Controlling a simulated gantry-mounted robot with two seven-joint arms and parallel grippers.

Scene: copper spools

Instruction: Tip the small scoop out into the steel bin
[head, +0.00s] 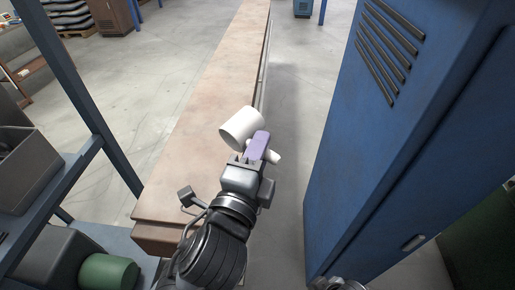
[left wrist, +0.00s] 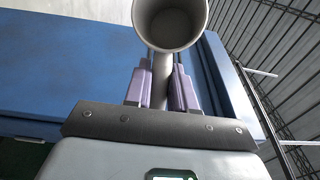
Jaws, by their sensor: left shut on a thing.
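The small scoop (head: 241,127) is a white cylindrical cup with a thin handle. My left gripper (head: 257,147) is shut on its handle, with purple finger pads on either side, and holds it up over the right edge of the long bench. In the left wrist view the round cup (left wrist: 170,22) is above the fingers (left wrist: 162,88), its open mouth facing the camera. I see no contents in it. A dark grey open-topped box (head: 32,172) is on the shelf at the left; I cannot tell whether it is the steel bin.
A long tan bench (head: 205,95) runs away from me, its visible top bare. A tall blue cabinet (head: 385,130) stands close on the right. A blue shelf frame (head: 88,95) and a green cylinder (head: 108,272) are at the left. Open concrete floor lies beyond.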

